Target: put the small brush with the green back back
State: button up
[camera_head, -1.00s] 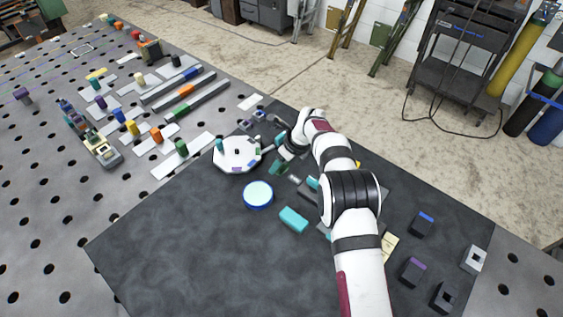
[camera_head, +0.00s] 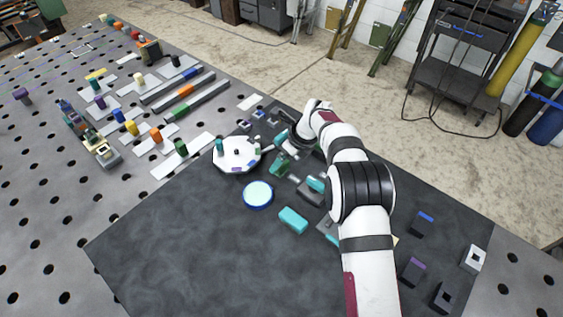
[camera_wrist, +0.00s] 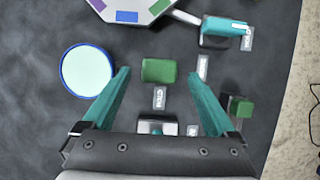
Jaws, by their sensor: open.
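A green rounded block (camera_wrist: 158,71), seen from above in the wrist view, fits the small brush's green back. No bristles can be made out. It lies on the dark mat, and a small white label (camera_wrist: 159,98) lies just below it. My gripper (camera_wrist: 159,74) is open, with one teal finger on each side of the green block and visible gaps to both. I cannot tell the height of the fingertips above it. A smaller green block (camera_wrist: 240,106) on a dark piece stands outside the right finger. In the head view the gripper is partly hidden by my arm.
A blue-rimmed disc (camera_wrist: 87,71) lies close to the left finger. A white octagonal plate (camera_head: 236,154) is beyond it. A teal piece (camera_wrist: 224,27) with a label lies at upper right. A teal block (camera_head: 293,219) sits on the mat (camera_head: 190,250), whose front left is clear.

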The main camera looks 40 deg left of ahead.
jog(key=v, duration=0.9)
jog(key=s+d+r+n, duration=0.1)
jog(key=d+r+n, duration=0.1)
jog(key=d+r, duration=0.35)
jog(key=s+d+r+n+h, duration=0.1)
jog(key=s+d+r, duration=0.1)
jog(key=d, duration=0.7)
jog(key=s+d+r+n, duration=0.1)
jog(key=d+r+n, duration=0.15)
jog(key=d, duration=0.45)
jog(key=s+d+n+h, duration=0.1)
jog(key=s+d+n, duration=0.2)
jog(key=s+d, duration=0.5)
jog(key=s+d+f+n, duration=0.1)
jog(key=s+d+n, duration=0.3)
jog(key=s+d, duration=0.5)
jog(key=s, duration=0.5)
jog(key=shift+s+h, duration=0.35)
jog(key=shift+h, duration=0.05)
